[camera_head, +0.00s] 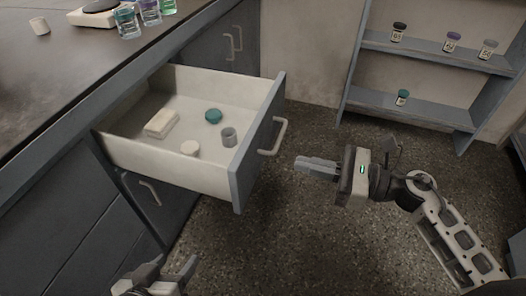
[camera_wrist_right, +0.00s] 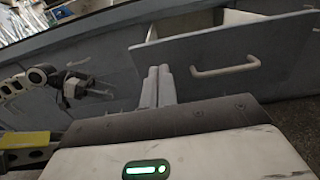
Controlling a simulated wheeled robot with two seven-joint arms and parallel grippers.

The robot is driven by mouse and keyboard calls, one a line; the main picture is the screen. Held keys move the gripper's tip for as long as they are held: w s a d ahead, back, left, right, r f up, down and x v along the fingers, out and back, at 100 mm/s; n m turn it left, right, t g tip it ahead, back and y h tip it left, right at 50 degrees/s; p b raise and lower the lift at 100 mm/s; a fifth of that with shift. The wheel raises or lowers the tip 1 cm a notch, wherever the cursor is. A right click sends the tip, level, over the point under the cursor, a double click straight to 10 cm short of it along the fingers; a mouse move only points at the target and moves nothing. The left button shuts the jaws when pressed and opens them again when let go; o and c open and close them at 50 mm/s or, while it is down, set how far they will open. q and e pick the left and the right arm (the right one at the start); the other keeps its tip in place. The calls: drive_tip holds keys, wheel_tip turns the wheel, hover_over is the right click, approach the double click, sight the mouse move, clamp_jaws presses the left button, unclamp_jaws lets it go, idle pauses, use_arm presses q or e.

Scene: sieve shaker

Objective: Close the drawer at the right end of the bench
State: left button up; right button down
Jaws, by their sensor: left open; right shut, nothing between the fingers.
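The drawer (camera_head: 180,175) at the right end of the bench (camera_head: 75,90) stands pulled out, with a grey front and a pale handle (camera_head: 274,136). The drawer front also shows in the right wrist view (camera_wrist_right: 200,50), with its handle (camera_wrist_right: 226,67) to the right of my fingers. My right gripper (camera_head: 298,164) is shut and empty, a little to the right of the drawer front and apart from it. Its fingers also show in the right wrist view (camera_wrist_right: 158,72). My left gripper (camera_head: 168,268) is open and empty at the bottom edge, below the drawer.
Inside the drawer are a cream block (camera_head: 161,123), a teal lid (camera_head: 213,116), a grey cup (camera_head: 229,137) and a white round piece (camera_head: 190,148). Jars stand on the bench top and on a shelf unit (camera_head: 420,105) at the back right. Speckled floor is free around the drawer.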

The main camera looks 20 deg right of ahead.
sight(248, 151)
drive_tip(key=x, duration=0.9)
drive_tip(key=shift+w, duration=0.15)
drive_tip(key=shift+a, duration=0.15)
